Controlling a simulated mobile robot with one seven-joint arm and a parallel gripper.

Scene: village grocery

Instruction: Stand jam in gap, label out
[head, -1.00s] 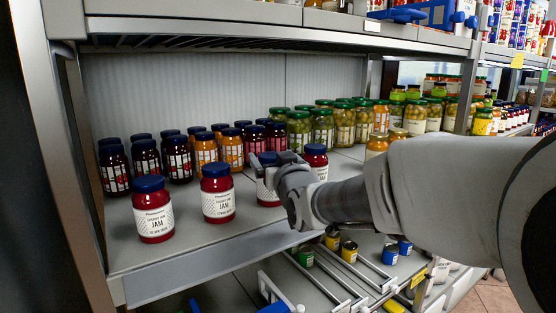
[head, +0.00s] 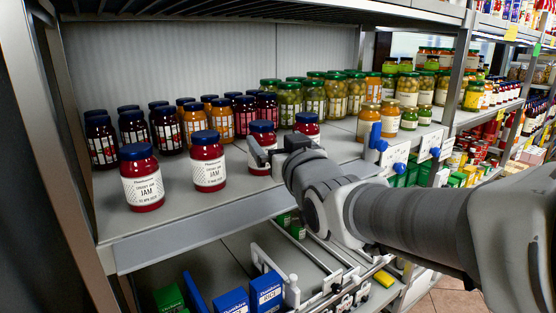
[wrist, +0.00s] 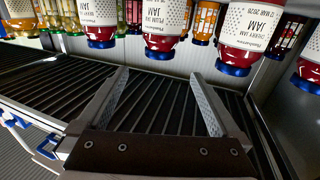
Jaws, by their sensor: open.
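A front row of red jam jars with blue lids and white labels facing out stands upright on the shelf (head: 180,221): a left jar (head: 142,185), a second jar (head: 208,170), a third jar (head: 261,131) and a right jar (head: 307,127). My gripper (head: 276,156) is open at the third jar, partly covering its lower part. In the wrist view, where jars appear upside down, that jar (wrist: 166,24) lies just beyond and between my open fingertips (wrist: 158,80). Nothing is visibly held.
Dark red and orange jars (head: 167,130) stand behind, with green-lidded jars (head: 337,95) to the right. The upper shelf (head: 250,10) hangs above. A shelf upright (head: 50,120) bounds the left. Bare shelf shows along the front edge.

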